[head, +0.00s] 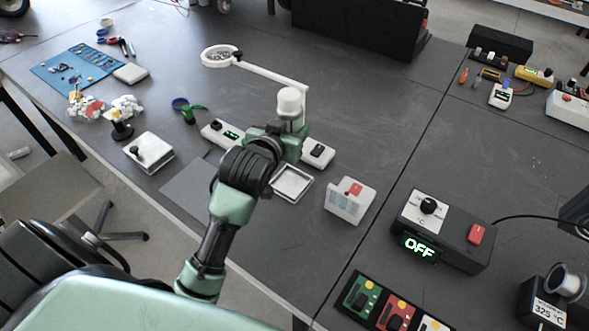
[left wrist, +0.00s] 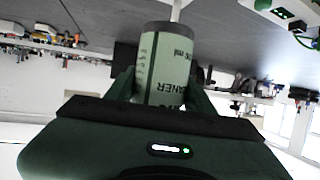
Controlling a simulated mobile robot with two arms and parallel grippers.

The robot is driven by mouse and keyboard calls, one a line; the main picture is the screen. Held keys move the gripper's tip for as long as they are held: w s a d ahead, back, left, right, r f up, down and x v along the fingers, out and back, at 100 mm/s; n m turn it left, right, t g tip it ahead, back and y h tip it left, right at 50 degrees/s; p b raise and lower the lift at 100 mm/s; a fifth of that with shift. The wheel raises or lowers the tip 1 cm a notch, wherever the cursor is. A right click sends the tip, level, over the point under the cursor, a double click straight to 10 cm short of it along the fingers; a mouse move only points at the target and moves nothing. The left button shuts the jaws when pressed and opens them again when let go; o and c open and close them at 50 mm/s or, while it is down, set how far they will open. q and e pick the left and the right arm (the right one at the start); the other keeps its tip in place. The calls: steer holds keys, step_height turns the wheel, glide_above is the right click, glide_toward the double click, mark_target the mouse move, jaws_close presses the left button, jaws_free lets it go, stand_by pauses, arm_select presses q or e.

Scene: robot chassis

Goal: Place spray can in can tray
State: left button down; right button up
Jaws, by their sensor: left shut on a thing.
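My left gripper (head: 285,136) is shut on the spray can (head: 291,103), whose pale cap points up in the head view. The gripper hides most of the can's lower body there. In the left wrist view, the can (left wrist: 165,68) sits between the two fingers and shows a pale green label with upside-down text. A small square tray with a pale rim (head: 292,184), likely the can tray, lies empty on the table, nearer than the held can. I cannot tell the height of the can above the table. My right gripper is not in view.
A white box with a red top patch (head: 349,201) stands right of the tray. A magnifier lamp (head: 221,56) stands behind. A control box reading OFF (head: 443,232) is at right.

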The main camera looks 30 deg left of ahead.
arm_select(q)
step_height(320, 180, down, 5)
steer(key=shift+f, duration=0.1)
step_height(320, 180, down, 9)
steer(key=shift+w+r+b, duration=0.1)
steer(key=shift+r+b, duration=0.1)
steer(key=shift+b, duration=0.1)
steer(key=shift+f, duration=0.45)
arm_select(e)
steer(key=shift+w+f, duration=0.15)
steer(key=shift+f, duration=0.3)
arm_select(q)
steer(key=c, duration=0.6)
jaws_free()
steer(key=shift+f, duration=0.1)
steer(key=shift+o, duration=0.2)
